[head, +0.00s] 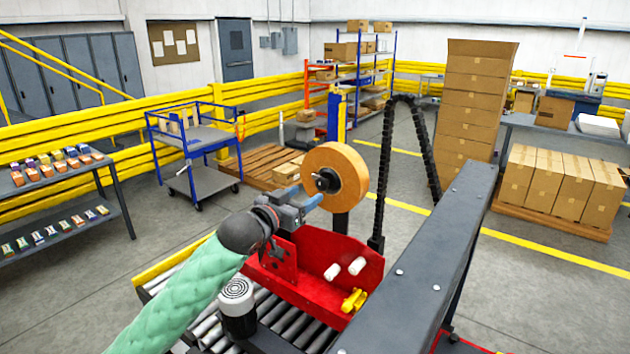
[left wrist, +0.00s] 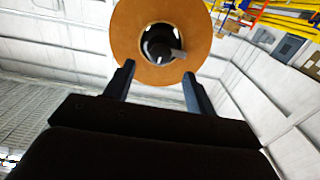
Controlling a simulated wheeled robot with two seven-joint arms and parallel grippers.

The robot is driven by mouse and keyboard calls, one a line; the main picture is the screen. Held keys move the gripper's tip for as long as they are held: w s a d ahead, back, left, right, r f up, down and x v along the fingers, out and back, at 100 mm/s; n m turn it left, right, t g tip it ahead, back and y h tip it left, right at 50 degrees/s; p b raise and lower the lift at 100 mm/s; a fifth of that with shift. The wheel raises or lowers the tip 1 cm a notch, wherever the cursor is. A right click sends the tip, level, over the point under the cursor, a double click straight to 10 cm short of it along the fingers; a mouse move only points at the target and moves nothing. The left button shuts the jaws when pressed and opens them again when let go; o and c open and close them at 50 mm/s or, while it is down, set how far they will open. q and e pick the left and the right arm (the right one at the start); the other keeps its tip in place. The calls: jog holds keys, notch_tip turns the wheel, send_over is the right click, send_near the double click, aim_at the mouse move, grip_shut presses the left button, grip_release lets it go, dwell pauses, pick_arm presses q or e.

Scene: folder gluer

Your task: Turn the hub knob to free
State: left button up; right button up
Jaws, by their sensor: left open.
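The hub knob (head: 322,182) is a small dark piece at the centre of an orange-brown tape roll (head: 349,172), which stands upright on a post above a red machine head. In the left wrist view the knob (left wrist: 176,54) shows as a grey bar across the dark hub, inside the roll (left wrist: 127,28). My left gripper (head: 308,197) is open, with its fingers pointing at the roll just short of the knob. In the left wrist view its two fingertips (left wrist: 158,72) are spread on either side below the hub, with nothing between them. My right gripper is not in view.
The red machine head (head: 310,262) with white rollers and a yellow part sits over a roller conveyor (head: 290,325). A long grey beam (head: 425,250) stands close on the right. Open floor lies left of the conveyor.

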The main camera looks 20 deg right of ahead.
aim_at(320, 186)
pick_arm(q)
jog(key=p+x, duration=0.3)
jog(key=x, duration=0.3)
jog(key=shift+w+a, duration=0.15)
jog(key=shift+d+r, duration=0.1)
jog(key=shift+d, duration=0.25)
jog(key=shift+w, duration=0.1)
jog(key=c, duration=0.9)
jog(key=shift+c, duration=0.2)
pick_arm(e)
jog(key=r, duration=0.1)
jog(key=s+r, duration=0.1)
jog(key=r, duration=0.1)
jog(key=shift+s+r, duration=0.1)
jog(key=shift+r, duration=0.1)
